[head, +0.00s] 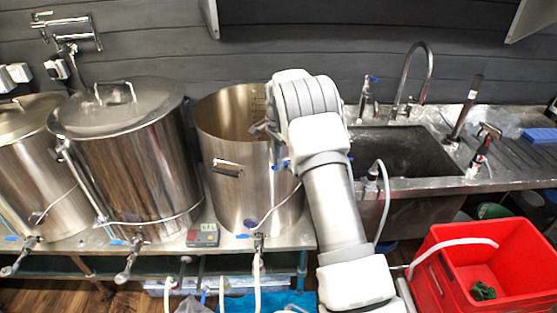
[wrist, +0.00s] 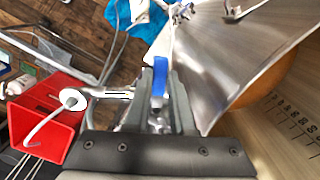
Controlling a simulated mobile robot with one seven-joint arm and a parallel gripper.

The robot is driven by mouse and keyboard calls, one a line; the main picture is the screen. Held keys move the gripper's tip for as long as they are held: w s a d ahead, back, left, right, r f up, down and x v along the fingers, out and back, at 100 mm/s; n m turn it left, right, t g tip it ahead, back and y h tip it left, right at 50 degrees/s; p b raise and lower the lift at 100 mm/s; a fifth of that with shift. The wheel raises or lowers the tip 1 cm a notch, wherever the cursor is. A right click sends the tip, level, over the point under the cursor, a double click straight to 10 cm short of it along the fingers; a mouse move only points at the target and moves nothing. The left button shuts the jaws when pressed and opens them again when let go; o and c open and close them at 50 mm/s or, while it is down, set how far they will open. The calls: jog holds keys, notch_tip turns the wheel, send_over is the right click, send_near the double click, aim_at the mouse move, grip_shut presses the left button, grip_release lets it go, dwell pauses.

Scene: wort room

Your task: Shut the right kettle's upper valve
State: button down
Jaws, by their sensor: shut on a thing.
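The right kettle (head: 245,190) is an open steel pot; its wall (wrist: 220,60) and inner volume marks show at the right of the wrist view. The upper valve's blue lever (wrist: 159,84) lies between the fingers of my gripper (wrist: 160,78), which is shut on it. The lever runs roughly along the fingers. The steel valve body (wrist: 134,114) shows partly beside and behind the fingers. In the head view my gripper (head: 277,147) is at the kettle's right side, mostly hidden by my arm, with only bits of blue showing there.
A lower tap (head: 259,243) with a pale hose is at the kettle's base. Two lidded kettles (head: 130,160) stand to the left. A sink (head: 400,155) is on the right, with a red crate (head: 480,265) below it. A hose (head: 383,200) hangs close to my arm.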

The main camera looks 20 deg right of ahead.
jog(key=shift+w, duration=0.1)
jog(key=c, duration=0.8)
grip_release()
jog(key=shift+o, duration=0.2)
notch_tip(320, 180, up, 18)
jog(key=shift+f, duration=0.25)
